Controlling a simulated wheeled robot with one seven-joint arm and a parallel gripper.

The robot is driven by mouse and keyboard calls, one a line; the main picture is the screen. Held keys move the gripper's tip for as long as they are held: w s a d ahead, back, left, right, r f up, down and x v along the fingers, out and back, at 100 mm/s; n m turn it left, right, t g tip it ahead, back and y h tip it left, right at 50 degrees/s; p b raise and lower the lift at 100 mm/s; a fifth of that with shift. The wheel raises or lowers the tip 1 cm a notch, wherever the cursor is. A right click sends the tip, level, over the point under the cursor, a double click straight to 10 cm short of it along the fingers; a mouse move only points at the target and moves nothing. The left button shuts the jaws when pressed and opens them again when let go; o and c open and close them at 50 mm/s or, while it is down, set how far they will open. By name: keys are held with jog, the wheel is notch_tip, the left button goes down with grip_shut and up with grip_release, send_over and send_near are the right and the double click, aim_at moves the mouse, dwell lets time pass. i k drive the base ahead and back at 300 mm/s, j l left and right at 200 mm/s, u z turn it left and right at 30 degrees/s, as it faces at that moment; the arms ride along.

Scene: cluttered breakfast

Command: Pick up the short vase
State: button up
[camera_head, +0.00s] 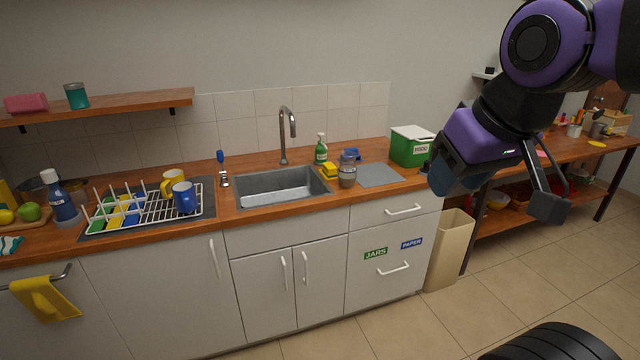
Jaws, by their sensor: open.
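A short, rounded grey jar-like vessel (347,170) stands upright on the wooden counter, just right of the sink. It may be the short vase, but it is too small in view to be sure. No other thing is clearly a short vase. My gripper (499,194) hangs at the right of the view, in front of the counter's right end. Its two dark fingers are spread wide with nothing between them. It is well to the right of the grey vessel and does not touch it.
A yellow sponge (330,171) and a green spray bottle (321,149) stand close left of the vessel, a grey board (380,175) right of it. A beige wastebasket (449,250) stands on the floor.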

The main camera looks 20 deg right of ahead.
aim_at(347, 175)
jog(key=i+l+z, duration=0.15)
jog(key=i+l, duration=0.15)
jog(key=i, duration=0.15)
jog(key=i+l+z, duration=0.1)
jog(key=i+l, duration=0.2)
jog(key=i, duration=0.2)
jog(key=i+l+z, duration=0.15)
jog(key=i, duration=0.35)
jog(key=i+l+z, duration=0.15)
jog(key=i, duration=0.35)
